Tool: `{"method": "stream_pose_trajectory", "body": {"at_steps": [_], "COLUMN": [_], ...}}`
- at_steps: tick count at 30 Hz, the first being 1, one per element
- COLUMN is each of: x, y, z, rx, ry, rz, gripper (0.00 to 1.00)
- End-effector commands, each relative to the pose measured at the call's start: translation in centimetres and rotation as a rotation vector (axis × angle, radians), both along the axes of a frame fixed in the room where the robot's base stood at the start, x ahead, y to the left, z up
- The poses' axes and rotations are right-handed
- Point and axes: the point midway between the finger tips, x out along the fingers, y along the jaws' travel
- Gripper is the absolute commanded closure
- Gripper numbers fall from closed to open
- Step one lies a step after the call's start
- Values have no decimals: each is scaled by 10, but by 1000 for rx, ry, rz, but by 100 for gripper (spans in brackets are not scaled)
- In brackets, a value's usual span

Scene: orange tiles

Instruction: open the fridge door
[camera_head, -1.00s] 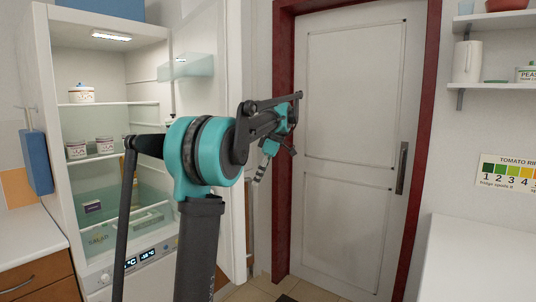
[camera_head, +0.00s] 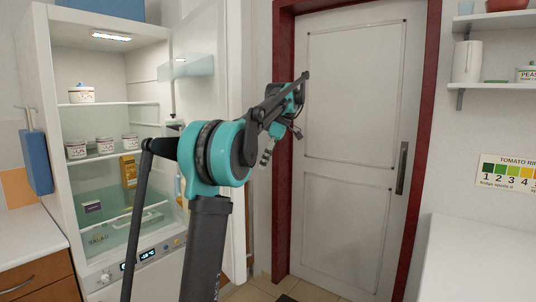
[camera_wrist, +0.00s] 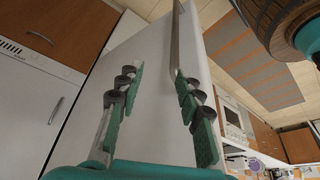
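The white fridge (camera_head: 95,190) stands at the left in the head view, its lit interior showing. Its door (camera_head: 237,130) is swung wide open to the right, with a clear door shelf (camera_head: 188,67) on its inner side. In the wrist view the white door panel (camera_wrist: 150,65) fills the middle, with a slim metal handle (camera_wrist: 176,38) at its upper part. My gripper (camera_head: 280,147) is to the right of the door in the head view. In the wrist view its green-padded fingers (camera_wrist: 158,112) are spread apart with nothing between them. Contact with the door cannot be told.
Inside the fridge are several jars (camera_head: 104,145) and a yellow box (camera_head: 128,171). A closed white room door (camera_head: 350,150) with a dark red frame is behind my gripper. Counters stand at the lower left (camera_head: 28,236) and lower right (camera_head: 480,265). Wall shelves (camera_head: 500,87) hang at the right.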

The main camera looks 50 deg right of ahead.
Motion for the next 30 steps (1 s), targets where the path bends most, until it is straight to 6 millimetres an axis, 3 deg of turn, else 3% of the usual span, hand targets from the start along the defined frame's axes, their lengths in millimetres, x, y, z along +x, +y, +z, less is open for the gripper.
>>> {"method": "stream_pose_trajectory", "body": {"at_steps": [15,27,30], "x": [-6,-6,-6], "y": [-11,-11,-11], "z": [28,30,30], "rx": [0,0,0], "ry": [0,0,0], "rz": [-1,-1,-1], "gripper": [64,64,75]}}
